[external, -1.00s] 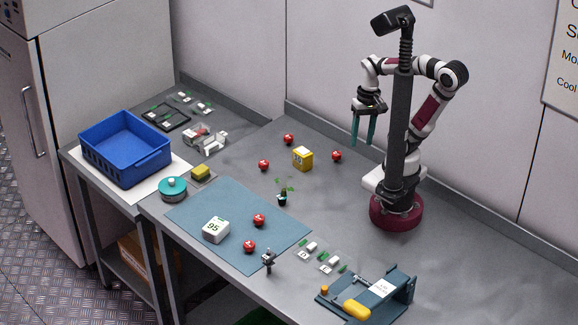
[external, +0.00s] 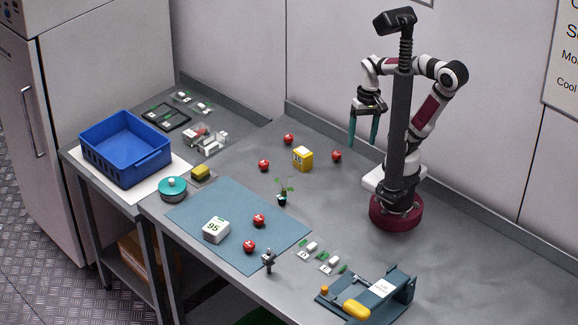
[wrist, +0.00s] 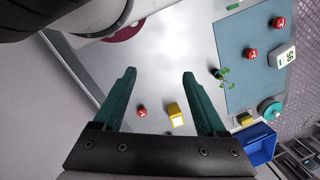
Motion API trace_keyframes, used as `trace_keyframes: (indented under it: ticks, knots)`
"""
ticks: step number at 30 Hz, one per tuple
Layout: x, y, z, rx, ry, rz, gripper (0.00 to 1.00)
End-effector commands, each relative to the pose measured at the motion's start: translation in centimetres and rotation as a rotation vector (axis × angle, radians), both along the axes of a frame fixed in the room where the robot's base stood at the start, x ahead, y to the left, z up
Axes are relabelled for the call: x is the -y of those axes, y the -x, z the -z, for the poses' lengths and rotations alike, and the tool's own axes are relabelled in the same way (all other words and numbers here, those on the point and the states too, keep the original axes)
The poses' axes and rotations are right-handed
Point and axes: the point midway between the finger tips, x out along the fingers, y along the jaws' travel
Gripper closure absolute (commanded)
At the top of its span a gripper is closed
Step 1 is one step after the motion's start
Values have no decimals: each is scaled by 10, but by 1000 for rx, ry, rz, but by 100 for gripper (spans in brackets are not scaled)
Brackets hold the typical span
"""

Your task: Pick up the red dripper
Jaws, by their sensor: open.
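Several small red round pieces with white marks lie about the bench; I cannot tell which is the red dripper. Three lie on bare metal: one at the back (external: 288,139), one left of the yellow cube (external: 264,165), one right of it (external: 336,156). Two more lie on the blue mat, one farther back (external: 259,220) and one nearer the front (external: 249,246). My gripper (external: 363,137) hangs open and empty, high above the bench near my column. In the wrist view a red piece (wrist: 141,112) shows between my teal fingers (wrist: 159,74), well beyond them.
A yellow cube (external: 302,158) and a small plant (external: 283,198) stand mid-bench. A white box marked 95 (external: 216,230) sits on the blue mat (external: 190,212). Bare bench lies between plant and base.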

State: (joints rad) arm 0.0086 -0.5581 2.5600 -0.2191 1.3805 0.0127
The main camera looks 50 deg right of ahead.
Motion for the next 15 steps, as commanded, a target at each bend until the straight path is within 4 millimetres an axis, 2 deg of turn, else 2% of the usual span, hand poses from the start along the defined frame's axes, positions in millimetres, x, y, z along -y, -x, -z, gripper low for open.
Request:
trace_keyframes:
  ticks: [3,5,9,12,15]
  knots:
    - [1,-4,0,2,3,-13,26]
    - [9,-22,-1,10,19,-73,26]
    - [49,-103,10,48,84,-364,26]
    - [79,-149,28,66,120,-555,26]
    - [98,-174,43,73,140,-671,26]
